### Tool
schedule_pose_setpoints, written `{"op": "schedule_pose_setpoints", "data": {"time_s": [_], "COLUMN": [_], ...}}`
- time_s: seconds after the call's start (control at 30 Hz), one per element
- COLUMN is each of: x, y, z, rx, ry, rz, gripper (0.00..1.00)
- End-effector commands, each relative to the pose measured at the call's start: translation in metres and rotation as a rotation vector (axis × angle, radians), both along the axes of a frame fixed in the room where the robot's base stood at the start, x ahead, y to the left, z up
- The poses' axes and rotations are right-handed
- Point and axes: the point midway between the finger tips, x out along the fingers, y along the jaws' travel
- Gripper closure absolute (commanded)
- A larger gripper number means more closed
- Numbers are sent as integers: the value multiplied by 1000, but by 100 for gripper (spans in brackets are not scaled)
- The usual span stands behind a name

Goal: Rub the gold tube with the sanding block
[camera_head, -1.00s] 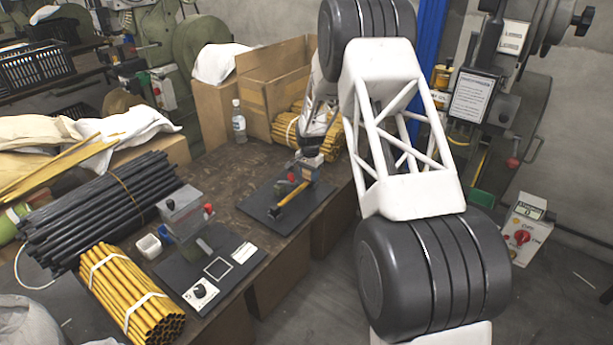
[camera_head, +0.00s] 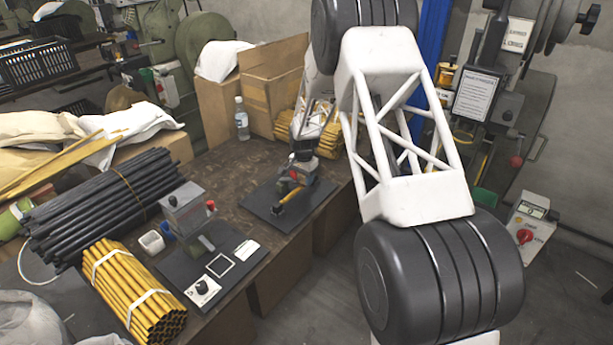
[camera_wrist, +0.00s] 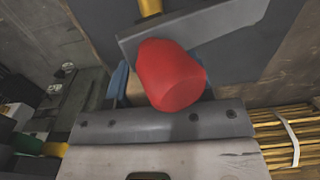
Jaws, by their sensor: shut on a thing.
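The gold tube (camera_head: 290,201) slants out of a small grey press (camera_head: 284,186) on the dark far mat. Its end also shows at the top of the wrist view (camera_wrist: 150,7), past the press's grey plate (camera_wrist: 225,30). A red knob (camera_wrist: 172,76) stands out in front of that plate. My gripper (camera_wrist: 163,88) is at the press, with blue finger parts at either side of the knob. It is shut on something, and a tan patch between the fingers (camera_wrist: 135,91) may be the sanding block. The block is mostly hidden, so contact with the tube cannot be told.
Bundles of black tubes (camera_head: 100,205) and yellow tubes (camera_head: 130,290) lie at left. A bottle (camera_head: 241,120) and cardboard box (camera_head: 270,85) stand behind. Bare tabletop lies between the mats.

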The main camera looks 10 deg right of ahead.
Motion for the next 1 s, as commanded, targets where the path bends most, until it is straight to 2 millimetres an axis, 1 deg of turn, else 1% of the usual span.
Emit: {"op": "schedule_pose_setpoints", "data": {"time_s": [0.03,0.6,0.8,1.0], "x": [2,2,2,2], "y": [0,0,0,0], "z": [18,68,77,78], "rx": [0,1,0,0], "ry": [-8,-6,-4,-4], "rz": [0,0,0,0], "gripper": [83,83,83,83]}}
